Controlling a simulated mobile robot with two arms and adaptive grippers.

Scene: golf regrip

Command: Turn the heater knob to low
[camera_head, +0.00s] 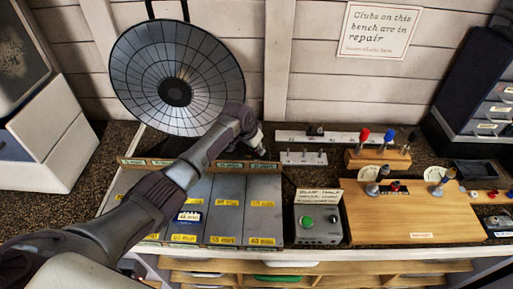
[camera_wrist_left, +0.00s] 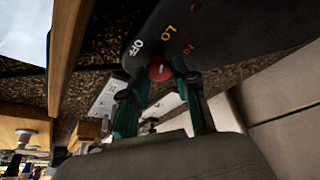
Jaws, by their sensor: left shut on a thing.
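The heater knob (camera_wrist_left: 158,70) is red and sits on a dark rounded panel (camera_wrist_left: 180,22) marked OFF, LO and HI in the left wrist view. My left gripper (camera_wrist_left: 157,82) has its green-padded fingers on both sides of the knob and is shut on it. I cannot tell which mark the knob points to. In the head view my left arm reaches across the bench, with the left gripper (camera_head: 259,148) near the back wall. The knob is hidden there. A large dark dish (camera_head: 150,65), apparently the heater, stands behind the arm. My right gripper is not in view.
Grey bins (camera_head: 262,218) with yellow labels lie under my left arm. A grey box with a green button (camera_head: 307,223) and a wooden board (camera_head: 400,218) stand to the right. A small rack (camera_head: 303,158) with pegs is close right of the gripper.

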